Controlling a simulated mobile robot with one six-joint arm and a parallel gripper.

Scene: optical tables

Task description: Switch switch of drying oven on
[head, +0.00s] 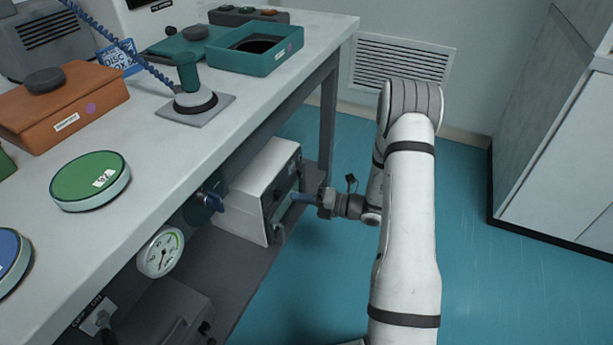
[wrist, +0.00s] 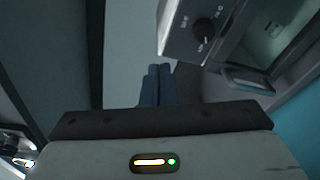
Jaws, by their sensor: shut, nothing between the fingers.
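The drying oven (head: 262,185) is a white box on the shelf under the table. Its front, with a door and handle (wrist: 248,80), faces my gripper. In the wrist view a black rotary knob (wrist: 205,30) with small markings sits on the oven's grey panel (wrist: 182,38), beside the door window (wrist: 278,30). The markings are too small to read surely. My gripper (head: 298,197) is shut and empty, close in front of the oven in the head view. In the wrist view its blue fingers (wrist: 158,72) point below and left of the knob, apart from it.
The table (head: 215,145) above holds an orange box (head: 75,108), teal boxes (head: 265,60) and round containers (head: 90,178). A pressure gauge (head: 160,251) and a blue valve handle (head: 212,200) are left of the oven. Blue floor (head: 500,290) is clear at right, before a white cabinet (head: 560,150).

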